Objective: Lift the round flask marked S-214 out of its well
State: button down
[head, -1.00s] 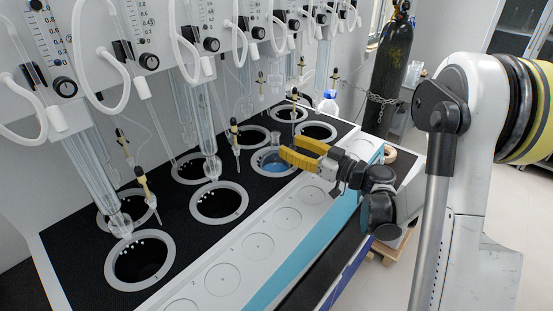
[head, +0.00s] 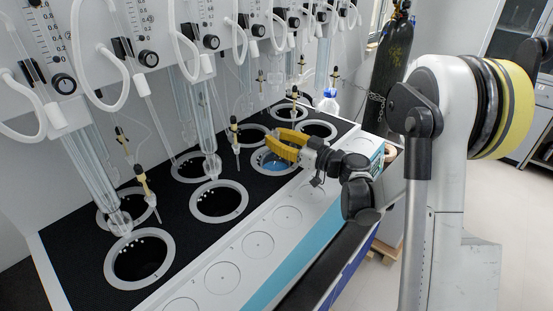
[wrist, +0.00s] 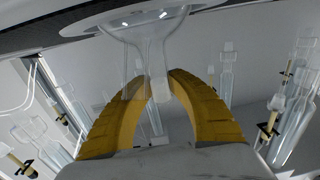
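The round flask with blue contents (head: 268,163) sits in a ringed well of the black bench top, toward the far end of the front row. Its marking cannot be read. My gripper (head: 274,146) is at the flask's neck, just above the well. In the wrist view, the clear glass neck of the flask (wrist: 150,50) stands between the two yellow fingertips of my gripper (wrist: 160,80). The fingers bow inward and appear closed on the neck from both sides. The flask's body is partly hidden by the fingers and the well's ring (head: 289,172).
Glass condenser tubes (head: 197,120) and yellow-topped droppers (head: 235,135) hang over the wells on the left. A black gas cylinder (head: 390,85) is chained at the back. The white front ledge (head: 240,268) is clear.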

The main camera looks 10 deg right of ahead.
jog(key=shift+r, duration=0.1)
notch_tip(320, 180, up, 8)
jog(key=p, duration=0.5)
jog(key=shift+r+p, duration=0.25)
jog(key=shift+p, duration=0.15)
dwell(0.5)
